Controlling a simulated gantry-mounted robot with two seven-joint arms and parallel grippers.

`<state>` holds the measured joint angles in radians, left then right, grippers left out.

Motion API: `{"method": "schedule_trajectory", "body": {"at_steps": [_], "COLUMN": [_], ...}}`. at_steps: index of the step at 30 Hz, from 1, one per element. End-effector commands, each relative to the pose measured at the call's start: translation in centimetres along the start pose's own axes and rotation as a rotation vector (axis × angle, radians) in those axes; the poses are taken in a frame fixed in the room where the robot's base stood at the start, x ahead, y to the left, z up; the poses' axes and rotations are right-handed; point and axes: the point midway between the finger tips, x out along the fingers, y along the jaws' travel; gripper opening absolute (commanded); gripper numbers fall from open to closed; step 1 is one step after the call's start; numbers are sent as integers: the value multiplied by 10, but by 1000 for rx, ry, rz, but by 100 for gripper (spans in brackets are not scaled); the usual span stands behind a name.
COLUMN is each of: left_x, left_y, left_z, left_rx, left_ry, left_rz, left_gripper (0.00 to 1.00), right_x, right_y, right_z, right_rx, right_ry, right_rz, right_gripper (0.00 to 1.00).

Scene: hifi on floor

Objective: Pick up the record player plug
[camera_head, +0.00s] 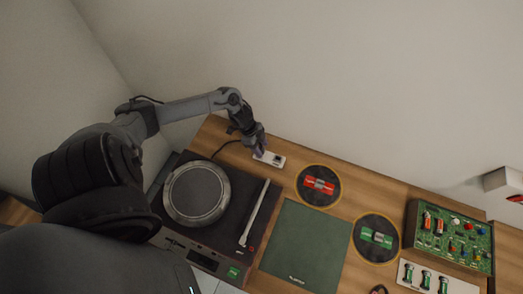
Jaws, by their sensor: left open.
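The record player (197,193), dark with a round platter and a pale tonearm, sits on the wooden surface at centre left. A thin black cable (225,146) runs from behind it toward my left gripper (260,150). My left gripper is open, pointing down at the near side of the back wall, at the left end of a small white strip (270,159). A dark square shows on the strip; I cannot tell whether it is a socket or a plug. The plug itself cannot be made out and may be hidden by the gripper. My right gripper is not in view.
A green mat (305,246) lies right of the record player. Round dark pads carry a red part (319,185) and a green part (376,237). A circuit board box (449,234) and a white tray (437,281) stand at the right. The wall rises close behind the gripper.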

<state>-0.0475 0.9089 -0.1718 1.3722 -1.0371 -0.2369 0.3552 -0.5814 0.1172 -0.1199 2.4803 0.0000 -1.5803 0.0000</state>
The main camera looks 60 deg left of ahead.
Motion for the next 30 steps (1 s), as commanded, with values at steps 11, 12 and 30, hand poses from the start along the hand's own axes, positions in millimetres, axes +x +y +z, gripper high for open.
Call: {"method": "schedule_trajectory", "body": {"at_steps": [11,12,30], "left_x": [12,12,12], "left_y": [0,0,0], "left_z": [0,0,0], "left_rx": [1,1,1], "left_ry": [-2,-2,-1], "left_rz": [-1,-1,-1], "left_gripper": [51,50,0], "right_x": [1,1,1], "right_y": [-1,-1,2], "right_z": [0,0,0], "right_rx": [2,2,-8], "right_ry": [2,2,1], "right_rz": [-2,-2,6], "right_gripper": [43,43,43]}}
